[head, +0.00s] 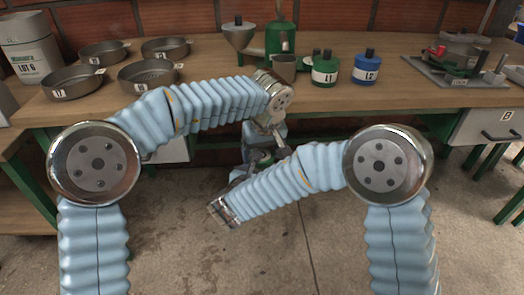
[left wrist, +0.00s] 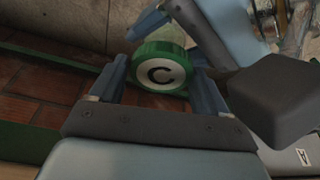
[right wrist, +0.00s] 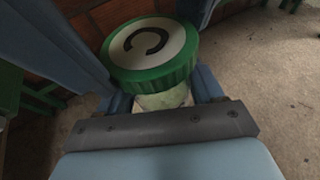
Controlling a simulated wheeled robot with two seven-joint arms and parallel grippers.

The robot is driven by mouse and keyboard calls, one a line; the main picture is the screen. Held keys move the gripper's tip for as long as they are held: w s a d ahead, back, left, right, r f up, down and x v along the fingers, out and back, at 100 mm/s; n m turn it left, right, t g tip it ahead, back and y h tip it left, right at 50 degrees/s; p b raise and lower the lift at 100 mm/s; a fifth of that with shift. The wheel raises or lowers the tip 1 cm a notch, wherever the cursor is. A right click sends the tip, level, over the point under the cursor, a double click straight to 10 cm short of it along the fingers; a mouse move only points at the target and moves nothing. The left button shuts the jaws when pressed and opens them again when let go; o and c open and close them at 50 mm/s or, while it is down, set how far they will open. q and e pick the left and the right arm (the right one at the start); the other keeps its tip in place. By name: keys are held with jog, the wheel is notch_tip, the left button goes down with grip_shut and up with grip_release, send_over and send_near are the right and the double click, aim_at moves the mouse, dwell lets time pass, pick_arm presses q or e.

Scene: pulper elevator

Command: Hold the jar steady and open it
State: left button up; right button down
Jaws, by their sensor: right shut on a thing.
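The jar (right wrist: 165,97) has a pale green see-through body and a green ribbed lid (right wrist: 152,62) with a black C on a white disc. The lid also shows face-on in the left wrist view (left wrist: 162,70). My right gripper (right wrist: 166,92) is shut on the jar's body just below the lid. My left gripper (left wrist: 158,75) has its fingers on either side of the lid, with a small gap seen on one side, and looks open. In the head view the jar is held in front of the workbench, largely hidden by my arms.
The workbench (head: 350,95) carries several dark pans (head: 72,82) on the left, a green machine (head: 281,38) in the middle, a green jar L1 (head: 325,70), a blue jar L2 (head: 367,68) and a metal tray with tools (head: 455,72) on the right. The floor before it is clear.

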pick_arm(q)
jog(key=c, duration=0.7)
jog(key=o, duration=1.2)
jog(key=shift+c, duration=0.2)
jog(key=shift+o, duration=0.3)
notch_tip(320, 180, up, 4)
jog(key=shift+w+r, duration=0.1)
jog(key=shift+r, duration=0.15)
jog(key=s+a+v, duration=0.1)
jog(key=v, duration=0.6)
jog(key=x, duration=0.7)
jog(key=d+x, duration=0.1)
jog(key=x, duration=0.3)
jog(key=shift+s+f, duration=0.1)
jog(key=shift+f, duration=0.1)
jog(key=shift+c, duration=0.2)
jog(key=c, duration=1.2)
jog(key=o, duration=1.2)
